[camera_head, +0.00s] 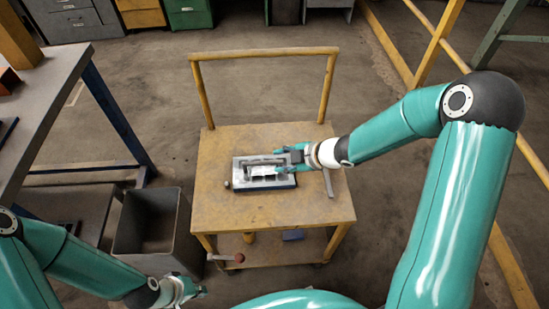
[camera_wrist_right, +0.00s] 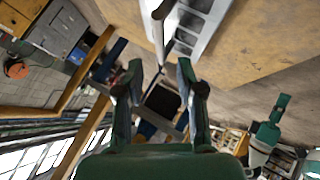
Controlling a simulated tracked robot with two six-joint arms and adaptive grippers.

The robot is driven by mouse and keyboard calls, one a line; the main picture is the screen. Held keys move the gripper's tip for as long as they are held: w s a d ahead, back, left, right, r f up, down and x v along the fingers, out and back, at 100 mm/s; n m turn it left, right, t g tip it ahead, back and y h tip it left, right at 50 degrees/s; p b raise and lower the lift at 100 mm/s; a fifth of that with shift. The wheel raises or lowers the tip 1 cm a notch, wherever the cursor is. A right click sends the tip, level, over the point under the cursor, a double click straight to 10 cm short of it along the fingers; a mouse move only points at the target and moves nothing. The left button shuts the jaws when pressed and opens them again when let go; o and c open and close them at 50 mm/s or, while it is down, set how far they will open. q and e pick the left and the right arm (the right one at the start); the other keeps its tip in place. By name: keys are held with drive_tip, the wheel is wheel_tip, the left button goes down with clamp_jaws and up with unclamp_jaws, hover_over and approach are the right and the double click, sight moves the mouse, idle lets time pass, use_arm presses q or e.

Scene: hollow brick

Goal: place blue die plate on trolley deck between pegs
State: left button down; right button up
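A rectangular plate (camera_head: 262,181) with a light grey top and dark blue front edge lies on the trolley deck (camera_head: 285,210). A dark bar-like handle runs along its top. In the right wrist view the plate (camera_wrist_right: 205,28) and its handle (camera_wrist_right: 162,18) show at the top edge. My right gripper (camera_head: 282,165) is over the plate's right part. In its wrist view its fingers (camera_wrist_right: 160,66) are apart with nothing between them, and the handle is beyond the tips. My left gripper (camera_head: 196,292) is low beside the bin, away from the plate; its fingers are too small to read. I cannot clearly make out the pegs.
A small dark knob (camera_head: 227,184) is left of the plate, and a grey bar (camera_head: 328,183) lies to its right. The trolley's yellow push handle (camera_head: 265,53) rises behind. A grey bin (camera_head: 150,235) and a workbench (camera_head: 45,85) stand left. The deck's front is clear.

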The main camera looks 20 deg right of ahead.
drive_tip(key=shift+p+v, duration=0.35)
drive_tip(key=shift+v, duration=1.2)
drive_tip(key=s+a+f+m+g+p, duration=0.1)
drive_tip(key=s+a+f+m, duration=0.1)
drive_tip(key=s+a, duration=0.1)
drive_tip(key=s+a+f+m+g+p, duration=0.1)
drive_tip(key=s+a+f+m+p, duration=0.1)
drive_tip(key=s+a, duration=0.1)
drive_tip(key=s+a+f+m+g+p, duration=0.1)
drive_tip(key=s+a+f+m+p, duration=0.1)
drive_tip(key=s+a+f, duration=0.1)
drive_tip(key=shift+s+a+g+y, duration=0.3)
drive_tip(key=shift+a+g, duration=0.1)
drive_tip(key=shift+a, duration=0.25)
drive_tip(key=s+d+f+m+g+h, duration=0.1)
drive_tip(key=s+f+m, duration=0.4)
drive_tip(key=s+m, duration=0.5)
drive_tip(key=m+g+h+p, duration=0.1)
drive_tip(key=m, duration=0.2)
drive_tip(key=shift+d+g+h, duration=0.25)
drive_tip(key=shift+g+h, duration=0.05)
drive_tip(key=shift+g, duration=0.1)
